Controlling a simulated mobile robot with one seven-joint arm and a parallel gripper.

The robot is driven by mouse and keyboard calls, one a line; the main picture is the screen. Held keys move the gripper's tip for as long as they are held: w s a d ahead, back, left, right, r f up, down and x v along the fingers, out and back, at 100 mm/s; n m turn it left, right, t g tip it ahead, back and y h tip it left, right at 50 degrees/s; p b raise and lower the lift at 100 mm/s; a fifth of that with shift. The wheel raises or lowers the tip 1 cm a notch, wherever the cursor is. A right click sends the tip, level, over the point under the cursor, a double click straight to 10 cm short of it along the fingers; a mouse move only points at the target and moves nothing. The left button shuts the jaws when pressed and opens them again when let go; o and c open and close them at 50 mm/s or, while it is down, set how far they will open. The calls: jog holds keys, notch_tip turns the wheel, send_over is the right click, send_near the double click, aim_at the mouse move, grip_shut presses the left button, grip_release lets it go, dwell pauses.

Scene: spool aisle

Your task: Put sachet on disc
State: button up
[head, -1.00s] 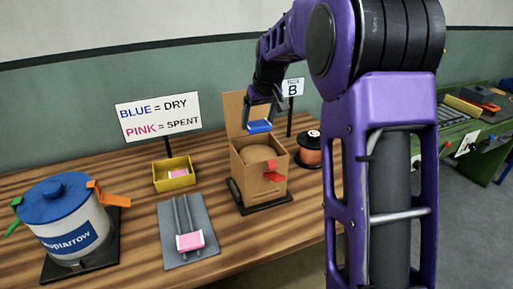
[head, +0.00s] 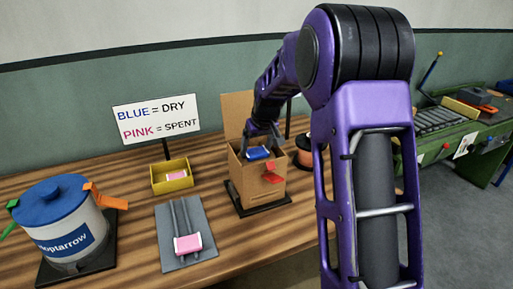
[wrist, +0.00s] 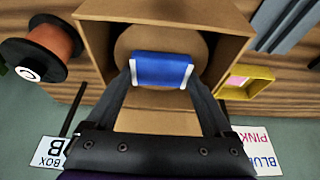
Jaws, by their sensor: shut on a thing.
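The sachet (wrist: 161,70) is blue with white ends; it also shows in the head view (head: 259,153). My gripper (wrist: 161,74) is shut on it, one finger at each white end. In the head view my gripper (head: 260,150) is at the open top of a cardboard box (head: 265,187). The round tan disc (wrist: 127,44) lies inside the box, seen past the sachet in the wrist view. The sachet covers part of the disc. I cannot tell whether the sachet touches it. In the head view the disc is hidden.
A yellow bin (head: 171,185) holds a pink sachet. Another pink sachet (head: 188,244) lies on a grey plate (head: 172,232). A white tub with a blue lid (head: 56,200) stands left. The box flap stands up.

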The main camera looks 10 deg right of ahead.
jog(key=o, duration=1.2)
jog(key=shift+r, duration=0.2)
jog(key=p+v, duration=0.1)
jog(key=v, duration=1)
jog(key=shift+s+d+r, duration=0.1)
jog(key=shift+r, duration=0.3)
